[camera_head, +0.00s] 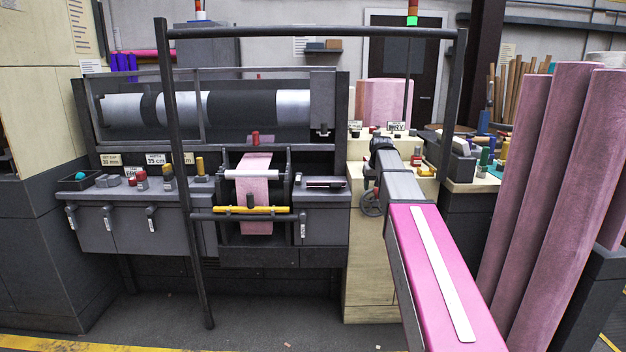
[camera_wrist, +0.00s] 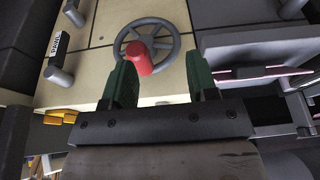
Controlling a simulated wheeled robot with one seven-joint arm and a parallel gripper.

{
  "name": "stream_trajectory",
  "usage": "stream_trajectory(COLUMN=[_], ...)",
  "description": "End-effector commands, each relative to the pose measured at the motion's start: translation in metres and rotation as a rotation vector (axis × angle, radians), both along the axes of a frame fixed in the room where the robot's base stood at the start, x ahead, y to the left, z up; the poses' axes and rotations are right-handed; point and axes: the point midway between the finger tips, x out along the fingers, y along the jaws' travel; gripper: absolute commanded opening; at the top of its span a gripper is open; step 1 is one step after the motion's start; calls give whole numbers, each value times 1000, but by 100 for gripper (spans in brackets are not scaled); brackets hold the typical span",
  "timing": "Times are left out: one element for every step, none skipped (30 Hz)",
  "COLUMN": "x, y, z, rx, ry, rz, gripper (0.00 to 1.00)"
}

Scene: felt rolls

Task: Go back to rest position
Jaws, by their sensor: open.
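My gripper shows in the wrist view (camera_wrist: 160,82) as two green fingers set apart, with nothing held between them. Beyond the fingers is a dark grey handwheel (camera_wrist: 172,38) with a red knob (camera_wrist: 140,58), on a cream panel. The knob appears between the fingers, nearer the left one; I cannot tell how far off it is. In the head view my pink and grey arm reaches forward from the lower right to the cream cabinet (camera_head: 370,285). Its dark end is by the cabinet top, and the fingers are not clear there. The handwheel (camera_head: 369,203) shows left of the arm.
A grey machine with a roller (camera_head: 240,107) and a pink felt strip (camera_head: 255,185) stands left, behind a dark tube frame (camera_head: 181,180). Tall pink felt rolls (camera_head: 560,200) stand close on the arm's right. Small items crowd the bench (camera_head: 470,185). The floor (camera_head: 260,325) in front is mostly clear.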

Motion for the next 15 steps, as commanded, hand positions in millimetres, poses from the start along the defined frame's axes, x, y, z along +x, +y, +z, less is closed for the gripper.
stream_trajectory(x=[-18,-26,-36,-44,-53,-64,-73,-81,-93,-102,-112,-124,-134,-144,-157], y=[4,5,8,10,12,14,15,17,19,21,22,24,26,27,29], z=[-23,-35,-52,-64,-77,-92,-104,-115,-130,-140,-151,-164,-175,-184,-197], rx=[1,1,1,1,1,1,1,0,0,1,1,0,0,0,-1], ry=[18,27,39,47,57,69,79,88,100,109,119,131,140,148,161], rz=[-1,-2,-4,-5,-7,-8,-9,-11,-12,-14,-15,-17,-18,-19,-20], gripper=[53,53,53,53,53,53,53,53,53,53,53,53,53,53,53])
